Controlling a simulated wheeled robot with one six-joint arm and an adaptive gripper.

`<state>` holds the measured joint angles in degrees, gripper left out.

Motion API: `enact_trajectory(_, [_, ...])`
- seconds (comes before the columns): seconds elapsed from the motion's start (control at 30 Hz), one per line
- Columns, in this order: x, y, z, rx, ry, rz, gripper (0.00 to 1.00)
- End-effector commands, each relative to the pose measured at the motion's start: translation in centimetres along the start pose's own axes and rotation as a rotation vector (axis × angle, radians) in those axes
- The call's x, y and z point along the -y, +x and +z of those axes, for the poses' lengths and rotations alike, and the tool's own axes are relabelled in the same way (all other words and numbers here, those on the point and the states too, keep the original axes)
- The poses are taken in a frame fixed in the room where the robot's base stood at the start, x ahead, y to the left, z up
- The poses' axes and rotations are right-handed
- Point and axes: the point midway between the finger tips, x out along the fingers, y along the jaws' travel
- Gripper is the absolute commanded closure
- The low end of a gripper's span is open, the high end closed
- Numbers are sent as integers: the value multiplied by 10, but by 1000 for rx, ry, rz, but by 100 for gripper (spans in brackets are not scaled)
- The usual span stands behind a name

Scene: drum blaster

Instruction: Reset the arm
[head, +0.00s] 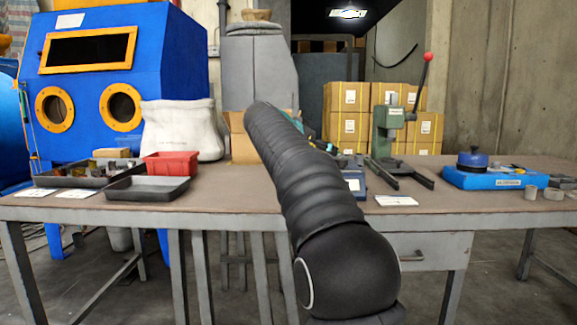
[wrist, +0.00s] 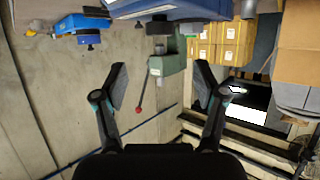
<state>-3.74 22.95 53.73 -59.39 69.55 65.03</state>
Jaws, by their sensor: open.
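My gripper (wrist: 160,88) is open in the wrist view, with its two fingers spread apart and nothing between them. The wrist picture appears upside down. Beyond the fingers are the green arbor press (wrist: 170,62) and its lever with a red knob. In the head view my black arm reaches up and away over the workbench (head: 240,200), and the gripper itself is hidden there. The green press (head: 390,125) stands on the bench to the right of my arm.
A red bin (head: 170,163) and a black tray (head: 147,188) sit on the bench's left side. A blue device (head: 490,177) is at the right. A blue blasting cabinet (head: 120,80) stands behind left. Stacked cartons (head: 349,128) stand behind the press.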

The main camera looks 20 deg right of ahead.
Motion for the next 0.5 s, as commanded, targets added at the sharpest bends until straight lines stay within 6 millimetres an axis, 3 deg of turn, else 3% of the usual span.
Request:
enact_trajectory(0.17, [-8,-7,1,27,-28,-14,29])
enact_trajectory(0.27, [-24,-21,8,77,-85,-45,29])
enact_trajectory(0.5, [-80,-68,51,244,-274,-167,29])
